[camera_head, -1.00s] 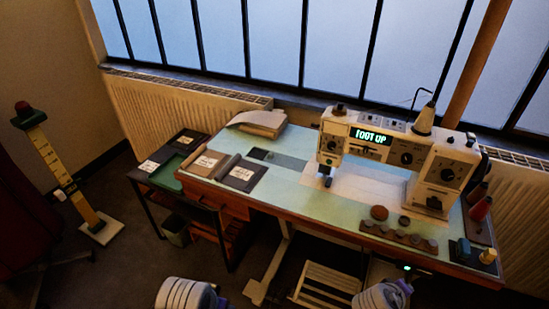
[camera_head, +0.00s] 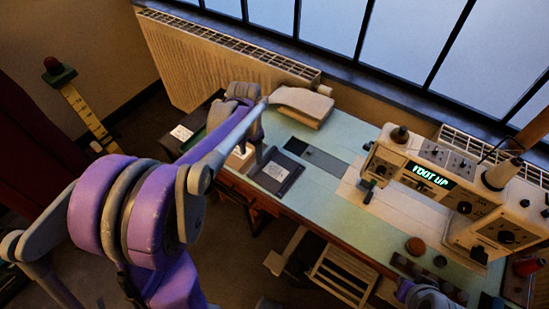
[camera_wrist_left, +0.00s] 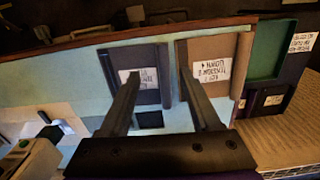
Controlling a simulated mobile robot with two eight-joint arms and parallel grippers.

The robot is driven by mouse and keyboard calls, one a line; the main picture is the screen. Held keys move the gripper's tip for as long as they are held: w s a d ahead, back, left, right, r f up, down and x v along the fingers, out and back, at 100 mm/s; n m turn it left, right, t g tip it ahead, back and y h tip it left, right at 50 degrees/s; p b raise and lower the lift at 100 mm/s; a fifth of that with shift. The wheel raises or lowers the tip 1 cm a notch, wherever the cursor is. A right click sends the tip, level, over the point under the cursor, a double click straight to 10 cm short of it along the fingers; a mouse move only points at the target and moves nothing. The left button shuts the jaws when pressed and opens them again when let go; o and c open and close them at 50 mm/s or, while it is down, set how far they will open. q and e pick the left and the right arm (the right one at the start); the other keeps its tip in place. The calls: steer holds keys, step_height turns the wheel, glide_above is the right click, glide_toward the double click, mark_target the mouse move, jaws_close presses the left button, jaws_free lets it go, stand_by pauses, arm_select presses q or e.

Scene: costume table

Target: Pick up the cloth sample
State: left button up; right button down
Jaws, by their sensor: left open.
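My left gripper (camera_head: 259,150) is above the samples, open and empty. In the left wrist view its fingers (camera_wrist_left: 157,62) are spread, one over each sample. The labels are too small to read surely. My right gripper is out of view.
A sewing machine (camera_head: 455,185) stands to the right on the table (camera_head: 330,126). A green tray (camera_wrist_left: 268,48) and a black labelled piece sit beside the samples.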

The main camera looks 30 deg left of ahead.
mark_target(251, 171)
arm_select(q)
steer(key=f, duration=0.4)
steer(key=shift+s, duration=0.25)
steer(key=f, duration=0.5)
steer(key=shift+w+a+f, duration=0.1)
steer(key=shift+a+f, duration=0.15)
steer(key=shift+a, duration=0.05)
jaws_close()
